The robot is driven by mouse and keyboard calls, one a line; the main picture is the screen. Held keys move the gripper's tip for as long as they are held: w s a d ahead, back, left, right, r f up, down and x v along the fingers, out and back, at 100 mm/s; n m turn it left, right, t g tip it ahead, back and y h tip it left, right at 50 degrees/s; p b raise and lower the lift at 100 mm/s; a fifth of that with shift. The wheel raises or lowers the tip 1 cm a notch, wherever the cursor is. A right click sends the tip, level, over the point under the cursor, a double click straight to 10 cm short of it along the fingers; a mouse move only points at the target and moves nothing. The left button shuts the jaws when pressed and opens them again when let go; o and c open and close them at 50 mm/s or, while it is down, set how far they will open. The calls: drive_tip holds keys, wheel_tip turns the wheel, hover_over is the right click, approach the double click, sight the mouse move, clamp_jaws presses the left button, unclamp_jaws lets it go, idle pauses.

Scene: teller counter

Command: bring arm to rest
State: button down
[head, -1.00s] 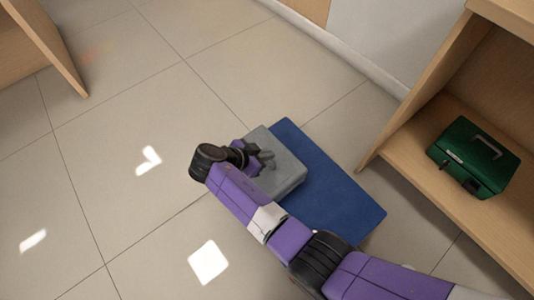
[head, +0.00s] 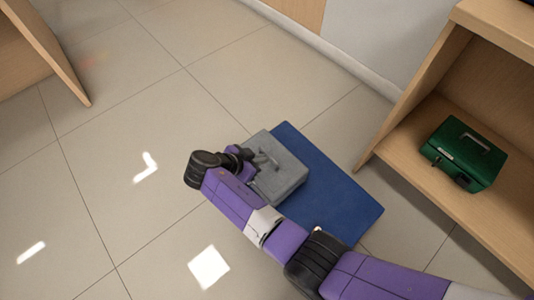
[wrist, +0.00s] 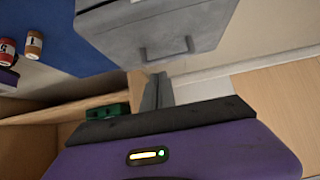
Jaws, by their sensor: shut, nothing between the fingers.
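My arm reaches from the lower right of the head view, and my gripper (head: 254,165) is beside the left part of a grey box (head: 284,172). The box sits on a blue mat (head: 335,195) on the floor. In the wrist view, my gripper's fingers (wrist: 158,92) are together and empty. The grey box (wrist: 150,28) with its handle shows just beyond them, and a gap seems to separate the two. The blue mat (wrist: 50,35) fills the upper left there.
A green cash box (head: 463,152) sits on a wooden shelf (head: 415,130) at the right. Two small labelled rolls (wrist: 34,44) show at the left of the wrist view. Tiled floor (head: 110,150) is clear at the left of the head view.

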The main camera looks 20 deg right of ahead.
drive_tip(key=shift+s+a+f, duration=0.1)
drive_tip(key=shift+s+a, duration=0.2)
drive_tip(key=shift+a, duration=0.55)
drive_tip(key=shift+s+a+f, duration=0.1)
drive_tip(key=shift+s+a, duration=0.15)
drive_tip(key=shift+a, duration=0.55)
drive_tip(key=shift+s+a+f, duration=0.1)
drive_tip(key=shift+s+a, duration=0.2)
drive_tip(key=shift+a, duration=0.55)
